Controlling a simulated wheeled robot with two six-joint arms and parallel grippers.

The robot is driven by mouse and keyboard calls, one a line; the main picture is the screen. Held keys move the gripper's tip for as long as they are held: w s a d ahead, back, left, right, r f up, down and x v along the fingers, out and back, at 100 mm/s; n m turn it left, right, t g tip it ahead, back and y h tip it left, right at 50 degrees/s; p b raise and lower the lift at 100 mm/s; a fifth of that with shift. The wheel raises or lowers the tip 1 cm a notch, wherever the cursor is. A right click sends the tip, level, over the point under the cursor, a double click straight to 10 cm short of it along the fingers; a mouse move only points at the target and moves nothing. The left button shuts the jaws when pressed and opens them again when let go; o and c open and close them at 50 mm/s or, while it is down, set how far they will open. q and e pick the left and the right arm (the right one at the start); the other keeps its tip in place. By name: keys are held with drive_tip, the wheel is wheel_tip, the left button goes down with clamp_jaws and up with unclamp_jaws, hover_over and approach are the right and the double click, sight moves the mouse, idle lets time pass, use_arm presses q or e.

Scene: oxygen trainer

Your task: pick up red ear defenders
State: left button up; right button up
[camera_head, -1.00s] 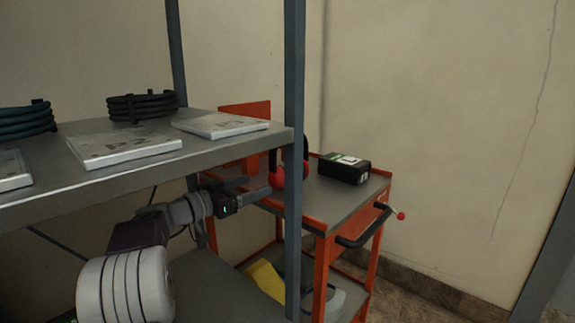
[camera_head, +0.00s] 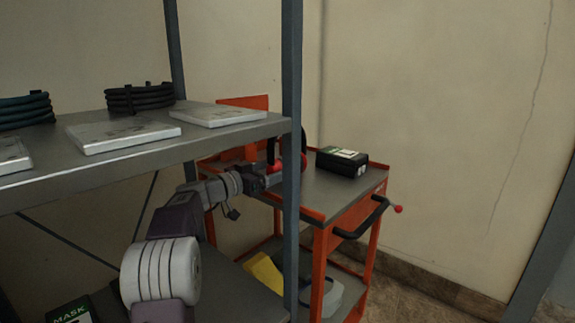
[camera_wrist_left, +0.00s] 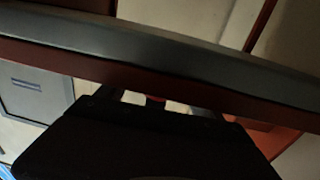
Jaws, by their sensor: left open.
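The red ear defenders (camera_head: 277,167) sit upright on the top of the orange cart, with a dark headband and red cups. The shelf post and my left gripper hide part of them in the head view. My left gripper (camera_head: 272,179) is open, at the near left side of the ear defenders and partly behind the post; I cannot tell whether it touches them. In the left wrist view, a small red patch (camera_wrist_left: 155,101) shows between the dark finger shapes; I cannot tell what it belongs to. My right gripper is not in view.
The grey shelf post (camera_head: 291,220) stands in front of the orange cart (camera_head: 322,216). A black box (camera_head: 342,162) lies right of the ear defenders. The upper shelf (camera_head: 120,165) holds flat plates and coiled hoses. A grey and dark red band (camera_wrist_left: 200,70) crosses the wrist view.

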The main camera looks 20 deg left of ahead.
use_arm(q)
clamp_jaws()
wheel_tip(320, 180, up, 10)
drive_tip(key=p, duration=0.5)
drive_tip(key=shift+r, duration=0.1)
